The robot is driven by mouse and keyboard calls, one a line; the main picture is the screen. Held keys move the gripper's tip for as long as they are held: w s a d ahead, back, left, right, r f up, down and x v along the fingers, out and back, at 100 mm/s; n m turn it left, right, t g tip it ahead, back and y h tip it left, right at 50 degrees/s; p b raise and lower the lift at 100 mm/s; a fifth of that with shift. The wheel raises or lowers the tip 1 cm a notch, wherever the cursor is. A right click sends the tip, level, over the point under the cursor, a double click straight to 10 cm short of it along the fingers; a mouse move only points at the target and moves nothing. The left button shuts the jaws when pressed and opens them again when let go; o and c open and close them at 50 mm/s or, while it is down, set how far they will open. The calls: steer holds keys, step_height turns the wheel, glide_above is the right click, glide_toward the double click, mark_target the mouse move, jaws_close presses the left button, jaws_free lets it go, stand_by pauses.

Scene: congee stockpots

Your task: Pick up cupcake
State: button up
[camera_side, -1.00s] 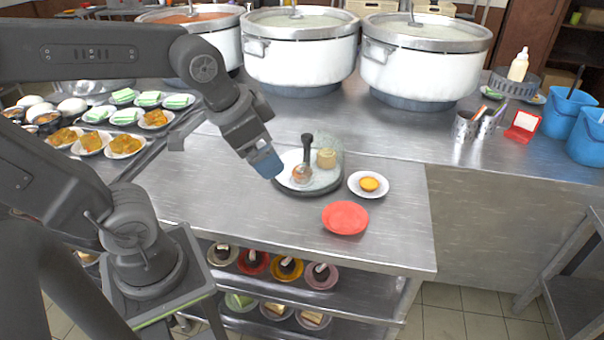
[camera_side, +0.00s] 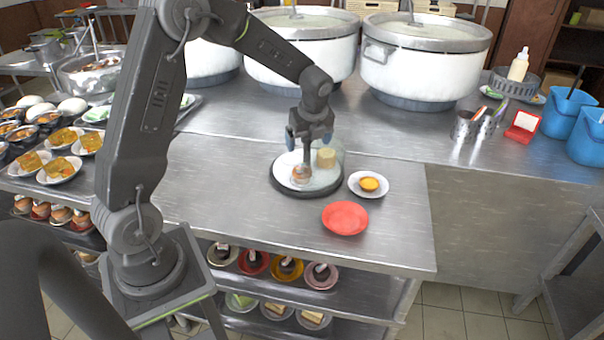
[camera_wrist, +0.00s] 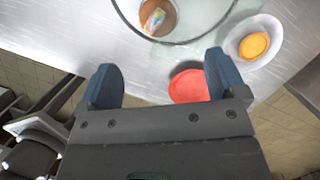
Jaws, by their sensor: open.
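The cupcake (camera_side: 302,174) is a small brown cake on the round, dark-rimmed stand (camera_side: 281,188). In the wrist view the cupcake (camera_wrist: 158,18) shows pale, multicoloured frosting near the top edge. A clear glass dome (camera_side: 341,158) seems to enclose it, together with a yellowish round cake (camera_side: 326,158). My gripper (camera_side: 309,142) is above the stand, fingers pointing down, near the cupcake. In the wrist view my gripper (camera_wrist: 164,82) has its blue fingertips wide apart with nothing between them. Whether the fingers touch the dome cannot be told.
A white plate with an egg tart (camera_side: 369,184) and an empty red plate (camera_side: 345,218) sit right of the stand. Large stockpots (camera_side: 412,65) stand behind. Trays of dishes are at left. The counter's front left is clear.

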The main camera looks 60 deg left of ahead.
mark_target(303, 167)
steer(key=x, duration=0.7)
steer(key=shift+f, duration=0.35)
steer(key=shift+s+d+x, duration=0.1)
steer(key=shift+x, duration=1.2)
steer(key=shift+s+d+x, duration=0.1)
steer(key=shift+d+x, duration=0.05)
steer(key=shift+x, duration=1.15)
steer(key=shift+f, duration=0.1)
steer(key=shift+c, duration=0.4)
steer(key=c, duration=0.9)
